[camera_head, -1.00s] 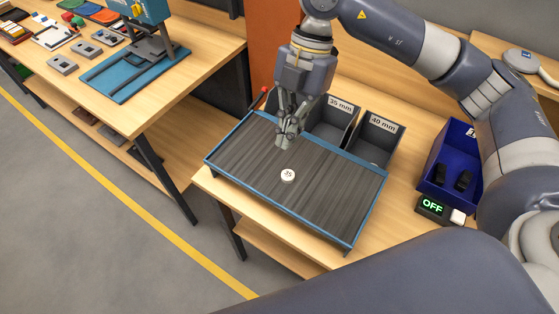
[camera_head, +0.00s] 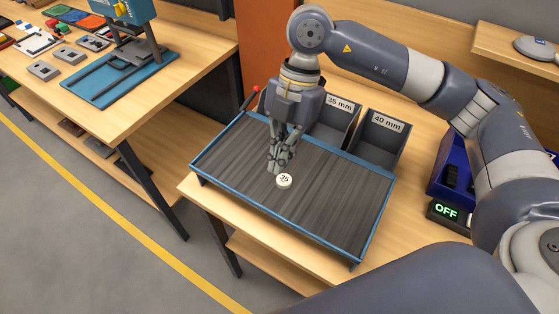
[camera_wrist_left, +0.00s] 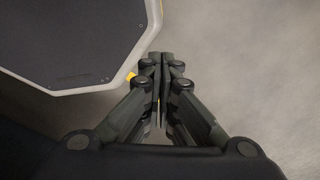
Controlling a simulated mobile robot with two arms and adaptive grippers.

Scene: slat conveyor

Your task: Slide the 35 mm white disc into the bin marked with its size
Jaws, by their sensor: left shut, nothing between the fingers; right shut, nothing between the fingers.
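The white disc (camera_head: 284,181), printed 35, lies flat on the dark slats of the blue-framed conveyor (camera_head: 325,205). My right gripper (camera_head: 274,169) is shut and empty, pointing down just behind and left of the disc; I cannot tell whether its tips touch it. The grey bin marked 35 mm (camera_head: 343,106) stands behind the conveyor, partly hidden by my right gripper. My left gripper (camera_wrist_left: 159,58) is shut and empty in the left wrist view, above grey floor and away from the conveyor.
A bin marked 40 mm (camera_head: 387,124) stands right of the 35 mm one. A red-knobbed lever (camera_head: 254,91) is at the conveyor's back left. A box with a green OFF display (camera_head: 446,211) and a blue bin (camera_head: 437,180) are at right. The conveyor's front slats are clear.

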